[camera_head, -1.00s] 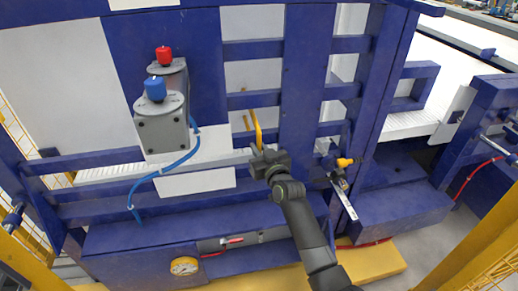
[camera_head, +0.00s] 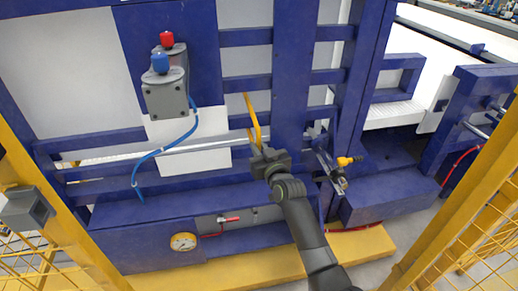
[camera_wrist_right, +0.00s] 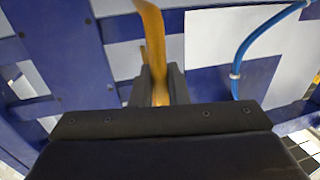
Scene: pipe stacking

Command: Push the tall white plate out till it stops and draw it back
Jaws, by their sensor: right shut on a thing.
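The tall white plate (camera_head: 246,55) appears to be the pale panel standing upright behind the blue bars, left of a thick blue post; the bars cover parts of it. A yellow handle (camera_head: 253,118) slants up in front of the bars. My right gripper (camera_head: 268,157) is at the lower end of this handle. In the right wrist view the gripper (camera_wrist_right: 159,88) is shut on the yellow handle (camera_wrist_right: 152,40), which rises between the fingers. Where the handle joins the plate is hidden.
Grey boxes with a red knob (camera_head: 167,40) and a blue knob (camera_head: 160,64) stand left of the handle, with a blue hose (camera_head: 160,152). A pressure gauge (camera_head: 184,242) is below. Yellow fence posts (camera_head: 462,190) flank me. A yellow-tipped lever (camera_head: 346,161) is right of my gripper.

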